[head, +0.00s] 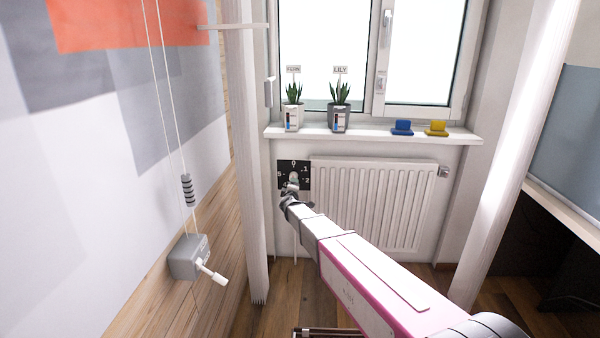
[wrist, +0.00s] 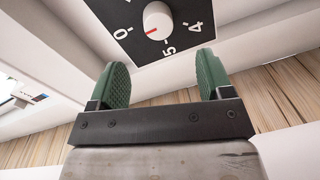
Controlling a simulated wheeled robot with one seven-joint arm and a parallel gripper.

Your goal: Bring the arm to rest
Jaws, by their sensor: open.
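My arm reaches out over the floor toward the wall beside the radiator. My gripper (head: 291,187) is at its far end, in front of a black dial plate (head: 304,170). In the wrist view my gripper (wrist: 160,68) is open, with green pads spread apart and nothing between them. A round white knob (wrist: 158,18) on the black plate lies beyond the fingertips, apart from them. Its red mark is on its lower left side, toward the 0. Part of the plate is cut off at the top of the wrist view.
A white radiator (head: 375,205) is right of the plate, under a sill (head: 375,132). Two potted plants (head: 292,117), a blue item (head: 402,128) and a yellow item (head: 437,128) stand on the sill. A grey crank box (head: 188,258) with cords is at left; white posts flank the space.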

